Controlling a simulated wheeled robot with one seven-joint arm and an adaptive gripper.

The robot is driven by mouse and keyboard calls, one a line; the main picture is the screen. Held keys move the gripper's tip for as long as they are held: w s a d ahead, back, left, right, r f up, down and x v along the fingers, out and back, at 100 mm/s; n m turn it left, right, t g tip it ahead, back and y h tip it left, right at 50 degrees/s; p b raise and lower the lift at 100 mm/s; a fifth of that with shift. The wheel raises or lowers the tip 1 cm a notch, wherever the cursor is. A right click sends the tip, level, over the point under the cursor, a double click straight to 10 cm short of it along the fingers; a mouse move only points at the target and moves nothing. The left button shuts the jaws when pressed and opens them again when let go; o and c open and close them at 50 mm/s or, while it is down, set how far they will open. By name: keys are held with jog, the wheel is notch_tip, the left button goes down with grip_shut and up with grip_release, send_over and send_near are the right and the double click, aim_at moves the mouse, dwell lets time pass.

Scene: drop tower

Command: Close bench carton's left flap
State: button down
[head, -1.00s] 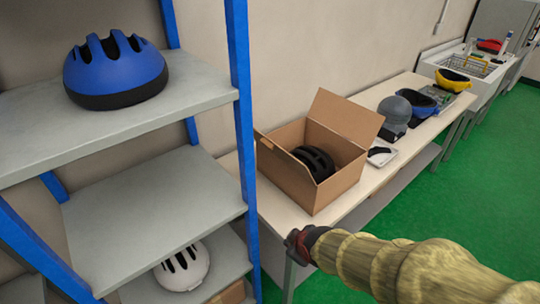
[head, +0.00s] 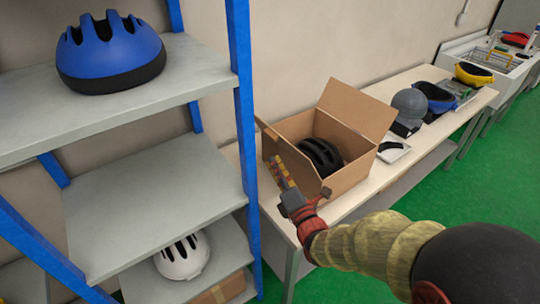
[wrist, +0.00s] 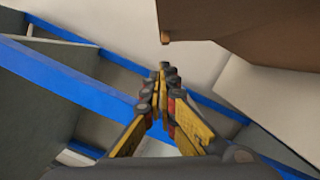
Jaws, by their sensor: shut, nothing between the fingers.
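The open brown carton (head: 345,180) stands on the bench with a black helmet (head: 320,156) inside. Its back flap (head: 357,108) stands up and leans outward. The left flap (head: 267,131) is also raised, seen nearly edge-on as a thin strip at the left wall. My gripper (head: 277,163) is shut and empty, fingers pointing up just in front of the carton's left side. I cannot tell whether it touches the carton. In the wrist view the shut fingertips (wrist: 163,72) lie just below a brown carton panel (wrist: 240,30).
A blue-framed shelf (head: 243,110) stands close on the left, with a blue helmet (head: 110,52) and a white helmet (head: 182,255). On the bench (head: 375,88), a grey helmet (head: 409,107), a white tray (head: 394,152) and blue headgear (head: 436,97) sit right of the carton.

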jog(key=f+b+x, duration=0.1)
jog(key=x, duration=0.8)
jog(key=shift+r+b, duration=0.4)
jog(key=shift+w+r, duration=0.1)
